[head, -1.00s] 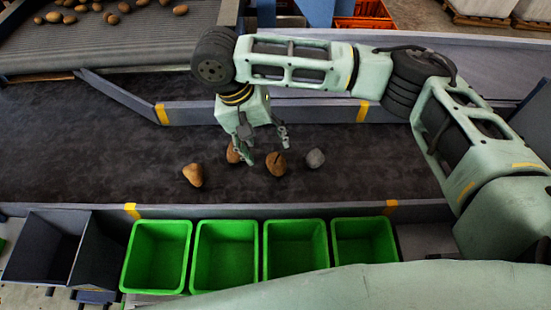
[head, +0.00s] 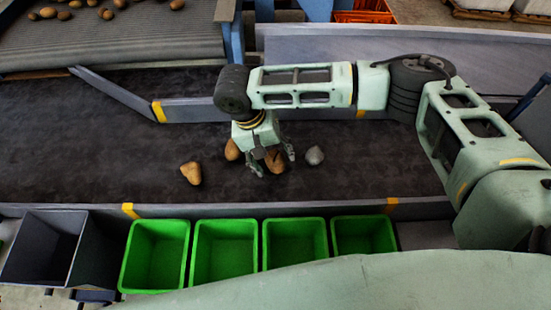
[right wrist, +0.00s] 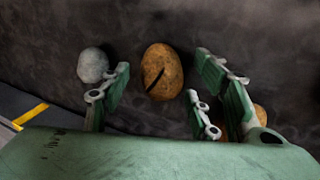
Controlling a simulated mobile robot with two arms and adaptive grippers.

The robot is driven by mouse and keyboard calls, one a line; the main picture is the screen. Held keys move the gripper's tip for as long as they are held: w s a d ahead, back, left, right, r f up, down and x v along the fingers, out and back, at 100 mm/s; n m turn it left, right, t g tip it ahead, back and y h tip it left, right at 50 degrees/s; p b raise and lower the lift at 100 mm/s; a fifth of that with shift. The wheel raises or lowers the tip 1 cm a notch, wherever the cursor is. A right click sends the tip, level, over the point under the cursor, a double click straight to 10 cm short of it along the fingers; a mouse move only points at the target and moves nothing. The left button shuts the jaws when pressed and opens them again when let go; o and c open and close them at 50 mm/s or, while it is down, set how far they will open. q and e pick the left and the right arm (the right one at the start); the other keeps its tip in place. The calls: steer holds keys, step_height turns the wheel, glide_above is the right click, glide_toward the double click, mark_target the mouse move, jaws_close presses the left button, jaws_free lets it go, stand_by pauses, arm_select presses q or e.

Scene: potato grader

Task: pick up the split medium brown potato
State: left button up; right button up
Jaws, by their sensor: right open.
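The split medium brown potato (right wrist: 158,82) lies on the dark belt, with a dark slit across its skin. In the head view the split potato (head: 275,166) is partly hidden by my right gripper (head: 276,160). The right gripper is open and points down over it. In the right wrist view the potato shows between the spread fingers, towards their tips, and they do not hold it. I cannot tell how high the fingertips are above the belt. My left gripper is not in view.
A grey lump (head: 315,155) lies close right of the split potato. A brown potato (head: 232,150) is close on the left, another (head: 191,173) farther left. Several green bins (head: 225,222) and a grey bin (head: 30,213) stand along the front, behind a low belt wall (head: 300,209).

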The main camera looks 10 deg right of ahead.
steer(key=c, duration=1.3)
